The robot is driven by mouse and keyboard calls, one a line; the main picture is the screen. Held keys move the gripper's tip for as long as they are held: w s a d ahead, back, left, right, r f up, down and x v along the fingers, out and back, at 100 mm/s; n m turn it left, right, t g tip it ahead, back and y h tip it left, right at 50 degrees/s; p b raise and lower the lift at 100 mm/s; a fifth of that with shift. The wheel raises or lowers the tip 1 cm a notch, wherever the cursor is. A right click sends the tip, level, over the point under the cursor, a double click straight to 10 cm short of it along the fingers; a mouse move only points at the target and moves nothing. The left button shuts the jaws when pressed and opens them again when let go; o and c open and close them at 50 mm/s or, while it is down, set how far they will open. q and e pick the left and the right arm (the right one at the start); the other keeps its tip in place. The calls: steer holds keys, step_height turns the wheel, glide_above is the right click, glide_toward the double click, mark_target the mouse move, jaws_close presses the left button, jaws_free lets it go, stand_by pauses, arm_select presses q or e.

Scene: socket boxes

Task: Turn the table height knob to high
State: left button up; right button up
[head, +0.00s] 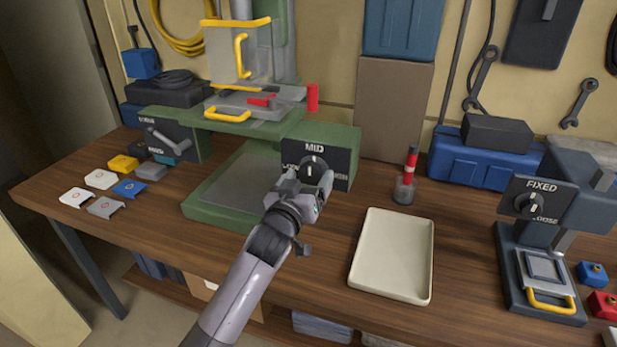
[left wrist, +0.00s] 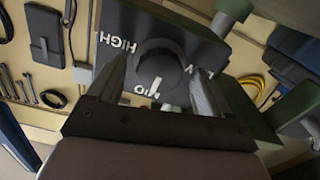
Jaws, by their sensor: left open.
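The table height knob (head: 314,166) is a dark round dial on a black panel (head: 341,163) on the green press. Its white mark points up at MID. LOW is on its left and HIGH on its right, partly covered by my gripper. In the left wrist view, the knob (left wrist: 160,72) appears upside down, its mark toward MID. My left gripper (head: 304,186) is at the panel, fingers open; in the left wrist view the fingers (left wrist: 158,88) stand on either side of the knob. I cannot tell whether they touch it.
A cream tray (head: 392,257) lies right of my arm. A red-topped bottle (head: 407,178) stands behind it. A smaller fixture with a FIXED/LOOSE knob (head: 530,205) is at the right. Several small plates (head: 102,180) lie at the left. A lever panel (head: 166,138) is on the press's left.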

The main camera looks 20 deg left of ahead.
arm_select(q)
steer(key=shift+w, duration=0.4)
steer(key=c, duration=1)
steer(key=shift+c, duration=0.2)
